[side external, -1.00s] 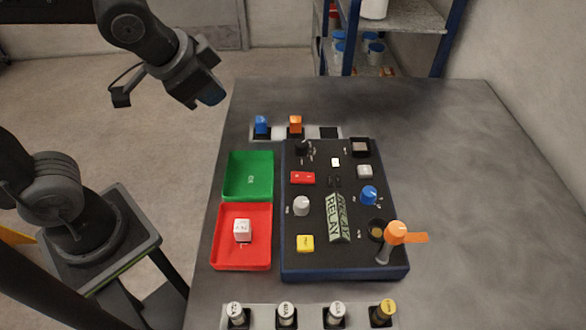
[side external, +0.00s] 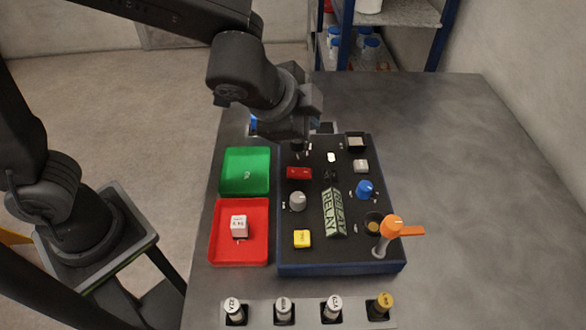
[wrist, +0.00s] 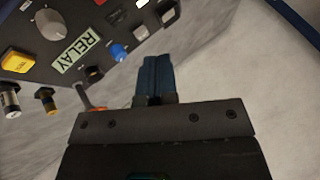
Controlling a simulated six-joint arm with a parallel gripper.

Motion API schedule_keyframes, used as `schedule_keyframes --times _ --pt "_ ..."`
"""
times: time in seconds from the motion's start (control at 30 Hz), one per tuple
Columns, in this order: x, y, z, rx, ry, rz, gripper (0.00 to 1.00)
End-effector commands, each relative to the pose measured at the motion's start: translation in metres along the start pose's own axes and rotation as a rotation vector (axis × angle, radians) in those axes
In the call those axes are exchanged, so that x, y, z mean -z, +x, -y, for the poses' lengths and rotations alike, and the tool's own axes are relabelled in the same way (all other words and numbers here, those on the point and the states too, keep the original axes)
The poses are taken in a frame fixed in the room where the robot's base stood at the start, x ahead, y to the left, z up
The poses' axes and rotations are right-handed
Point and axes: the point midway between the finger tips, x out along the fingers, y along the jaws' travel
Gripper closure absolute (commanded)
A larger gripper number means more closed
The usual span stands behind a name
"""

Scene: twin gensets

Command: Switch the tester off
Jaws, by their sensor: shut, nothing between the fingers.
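The tester is a dark panel with a blue base (side external: 340,266) on the grey table. It carries a red rocker switch (side external: 299,173), a black toggle lever (side external: 299,147) at its back left, a grey knob (side external: 297,201), a blue knob (side external: 366,189), a yellow button (side external: 302,239) and a RELAY block (side external: 333,213). An orange-handled lever (side external: 391,228) stands at its front right. My gripper (wrist: 157,62) is shut and empty. In the side view it hangs over the panel's back left edge, near the toggle; its fingertips are hard to make out there.
A green tray (side external: 246,190) and a red tray (side external: 219,258) holding a white cube (side external: 239,226) lie left of the panel. Several capped cylinders (side external: 283,312) stand along the front. The table's right side is clear.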

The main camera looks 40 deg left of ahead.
Motion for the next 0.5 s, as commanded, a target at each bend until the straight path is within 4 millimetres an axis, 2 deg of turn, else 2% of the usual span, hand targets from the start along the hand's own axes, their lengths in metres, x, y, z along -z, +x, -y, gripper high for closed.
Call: schedule_keyframes --times 0.17,0.5 --pt "-0.006 0.008 -0.005 -0.001 0.001 0.004 1.00" --pt "-0.029 0.039 -0.029 -0.002 0.003 0.005 1.00"
